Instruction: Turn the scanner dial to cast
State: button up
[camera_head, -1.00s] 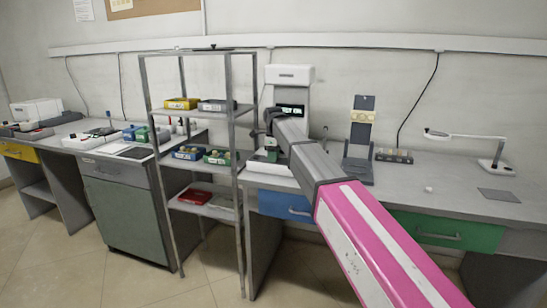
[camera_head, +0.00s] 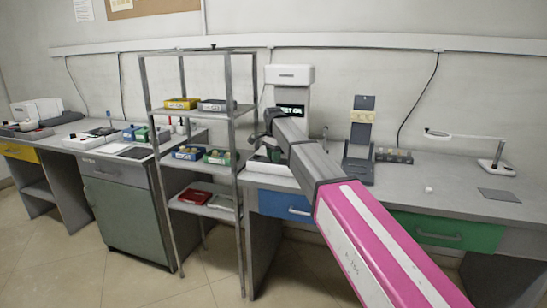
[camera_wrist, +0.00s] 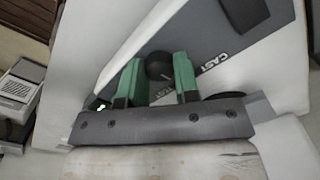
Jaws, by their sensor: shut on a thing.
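The scanner (camera_head: 288,75) is a white upright device with a lit dark display, standing at the back of the bench. In the wrist view its dial (camera_wrist: 158,65) is a round black knob on a dark grey panel (camera_wrist: 205,42). The white word CAST (camera_wrist: 223,58) is printed to the dial's right; smaller lettering below the dial is partly hidden by my fingers. My gripper (camera_wrist: 157,82) has green fingertips, one on each side of the dial, shut on it. In the head view my arm hides the dial and the lower scanner.
A metal shelf rack (camera_head: 240,150) with small coloured bins stands left of my arm. Right of the scanner are a dark stand (camera_head: 358,165), a small tray (camera_head: 394,156) and a white lamp (camera_head: 495,165). The bench front right is mostly clear.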

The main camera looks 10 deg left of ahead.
jog(key=n, duration=0.3)
jog(key=shift+n, duration=2.1)
jog(key=o, duration=0.9)
jog(key=shift+o, duration=0.2)
notch_tip(320, 180, up, 11)
jog(key=shift+f, duration=0.1)
